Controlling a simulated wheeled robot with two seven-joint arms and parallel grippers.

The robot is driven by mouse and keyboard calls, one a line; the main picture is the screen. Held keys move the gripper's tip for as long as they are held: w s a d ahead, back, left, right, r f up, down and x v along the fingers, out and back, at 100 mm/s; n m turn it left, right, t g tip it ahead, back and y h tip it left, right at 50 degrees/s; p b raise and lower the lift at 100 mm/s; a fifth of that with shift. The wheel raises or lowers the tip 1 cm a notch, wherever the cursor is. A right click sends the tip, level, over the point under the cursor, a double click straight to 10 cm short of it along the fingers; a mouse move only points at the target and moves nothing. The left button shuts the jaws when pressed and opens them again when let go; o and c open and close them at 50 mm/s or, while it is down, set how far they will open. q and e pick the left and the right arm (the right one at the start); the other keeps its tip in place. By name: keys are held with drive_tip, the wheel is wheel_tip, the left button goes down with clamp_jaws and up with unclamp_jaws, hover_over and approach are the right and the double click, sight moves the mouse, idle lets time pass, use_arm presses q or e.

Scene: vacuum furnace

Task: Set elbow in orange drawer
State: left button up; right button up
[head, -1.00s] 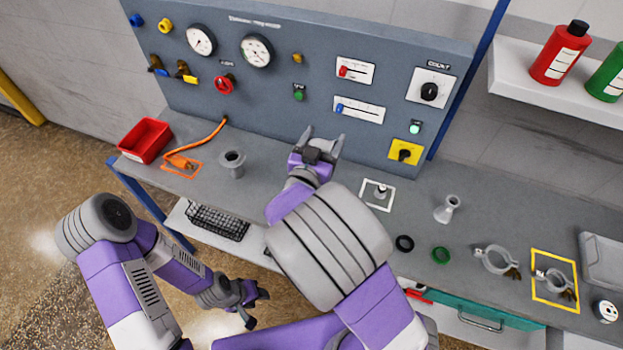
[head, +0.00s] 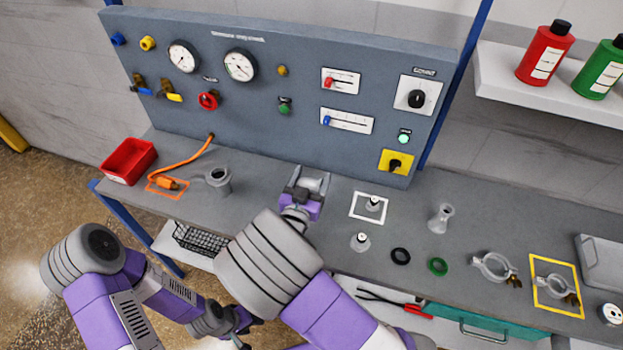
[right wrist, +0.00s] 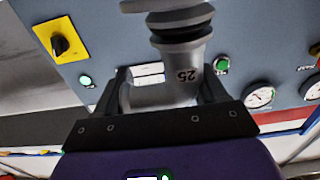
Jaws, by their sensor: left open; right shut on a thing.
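My right gripper (head: 308,182) is in front of the grey panel, above the bench. In the right wrist view it is shut on a grey flanged pipe fitting (right wrist: 183,70) marked 25. This may be the elbow; its full shape is hidden. My left gripper (head: 240,325) is open and low at the bench's front, partly hidden by my right arm. Another grey flanged fitting (head: 218,181) stands on the bench to the left, beside an orange-outlined square (head: 152,190). No orange drawer can be made out; a teal drawer (head: 490,328) is under the bench's right side.
A red bin (head: 128,162) and orange cable (head: 185,160) are at left. Small fittings (head: 372,204), a black ring (head: 400,256), a green ring (head: 438,266) and clamps (head: 493,267) occupy the right. Bare bench lies between the left fitting and my right gripper.

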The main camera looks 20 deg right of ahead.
drive_tip(key=shift+f, duration=0.1)
drive_tip(key=o, duration=0.7)
drive_tip(key=shift+f, duration=0.15)
drive_tip(key=o, duration=0.4)
drive_tip(key=shift+o, duration=0.2)
